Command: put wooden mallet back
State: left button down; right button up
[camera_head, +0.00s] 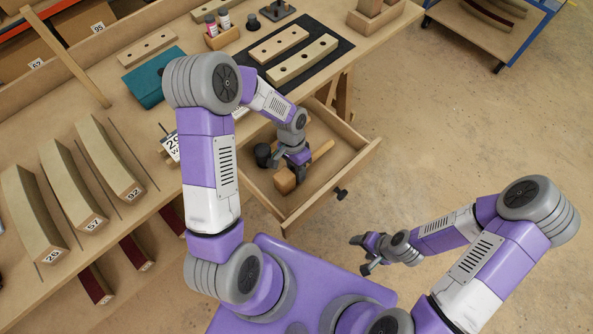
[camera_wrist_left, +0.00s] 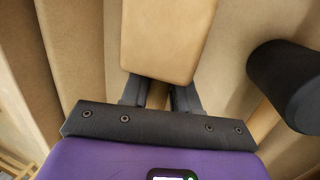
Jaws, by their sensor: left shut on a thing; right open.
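The wooden mallet shows its block head (camera_head: 284,181) and its handle (camera_head: 323,150) inside the open drawer (camera_head: 352,158) under the bench. My left gripper (camera_head: 297,166) reaches down into the drawer and is shut on the handle close to the head. In the left wrist view, the mallet head (camera_wrist_left: 165,38) is just beyond the fingers and the handle (camera_wrist_left: 157,96) is between them. I cannot tell whether the mallet touches the drawer floor. My right gripper (camera_head: 366,254) is open and empty, low over the floor to the right of my base.
The bench above holds a black mat (camera_head: 333,53) with drilled wooden strips, a teal case (camera_head: 152,82) and curved numbered boards (camera_head: 108,158).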

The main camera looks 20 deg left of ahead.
pick_arm(q)
jog(key=shift+r, duration=0.15)
jog(key=c, duration=0.8)
grip_release()
jog(key=shift+f, duration=0.2)
jog(key=shift+c, duration=0.2)
jog(key=shift+r, duration=0.1)
jog(key=shift+r, duration=0.2)
jog(key=p+v, duration=0.4)
jog(key=v, duration=0.7)
jog(key=shift+r, duration=0.35)
